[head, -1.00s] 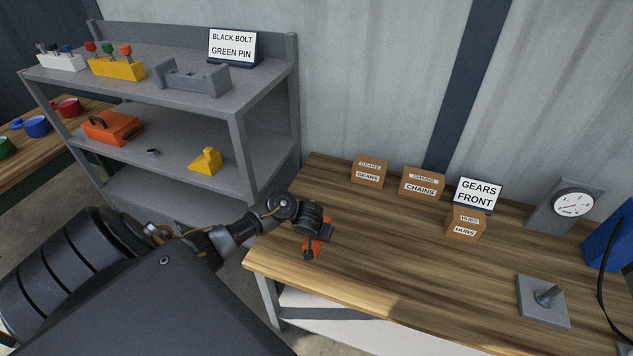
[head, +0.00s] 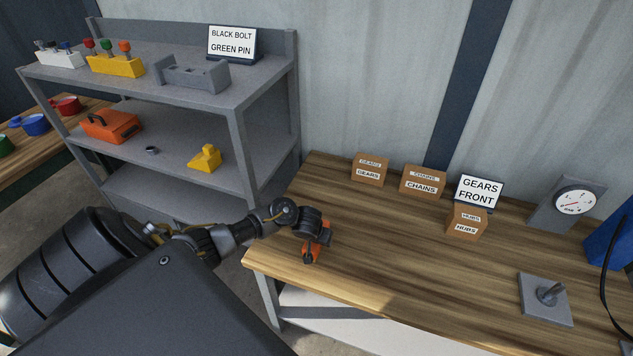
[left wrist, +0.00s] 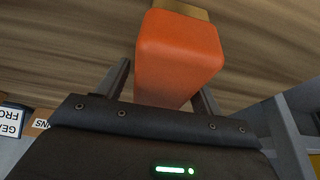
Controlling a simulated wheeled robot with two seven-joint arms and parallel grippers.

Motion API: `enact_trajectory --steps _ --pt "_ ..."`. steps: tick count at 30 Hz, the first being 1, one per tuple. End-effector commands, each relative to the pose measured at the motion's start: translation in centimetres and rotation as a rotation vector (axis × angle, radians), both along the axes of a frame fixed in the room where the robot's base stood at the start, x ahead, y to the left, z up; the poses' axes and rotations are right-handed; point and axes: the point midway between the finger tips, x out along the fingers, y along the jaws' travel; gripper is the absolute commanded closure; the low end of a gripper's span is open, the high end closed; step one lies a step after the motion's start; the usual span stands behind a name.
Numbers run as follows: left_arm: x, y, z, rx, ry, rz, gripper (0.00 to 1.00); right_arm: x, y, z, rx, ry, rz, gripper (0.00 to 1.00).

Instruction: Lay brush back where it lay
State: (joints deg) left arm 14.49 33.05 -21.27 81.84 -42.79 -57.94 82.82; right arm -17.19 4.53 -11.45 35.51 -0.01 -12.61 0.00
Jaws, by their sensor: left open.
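The brush shows in the left wrist view as an orange block (left wrist: 180,55) with a tan end, at the bench's wood surface. In the head view its orange part (head: 309,254) is at the left end of the wooden workbench, partly hidden by my gripper. My left gripper (head: 312,256) is over the brush. In the left wrist view its two fingers (left wrist: 160,88) stand apart, one on each side of the orange block. The jaws are open. I cannot tell whether either finger touches the brush. My right gripper is not in view.
The workbench (head: 385,255) is clear around the brush. Boxes marked gears (head: 369,171), chains (head: 421,182) and hubs (head: 466,222) stand along its back, with a sign (head: 479,191). A plate with a peg (head: 546,296) is at right. A grey shelf (head: 240,130) stands left.

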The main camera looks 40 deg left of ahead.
Motion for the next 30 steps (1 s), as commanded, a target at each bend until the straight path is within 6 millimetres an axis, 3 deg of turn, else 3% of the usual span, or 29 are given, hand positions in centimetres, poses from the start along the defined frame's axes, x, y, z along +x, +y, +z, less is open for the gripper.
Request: enact_trajectory --steps 8,21,30 --pt "-0.3 -0.2 1.3 -0.003 -0.001 -0.001 0.33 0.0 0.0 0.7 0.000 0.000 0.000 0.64" --pt "-3.4 -1.3 9.7 -0.003 -0.001 -0.001 0.33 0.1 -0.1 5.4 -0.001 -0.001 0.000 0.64" --pt "-4.3 -1.6 11.5 -0.001 -0.001 0.000 0.33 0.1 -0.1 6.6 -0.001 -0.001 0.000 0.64"
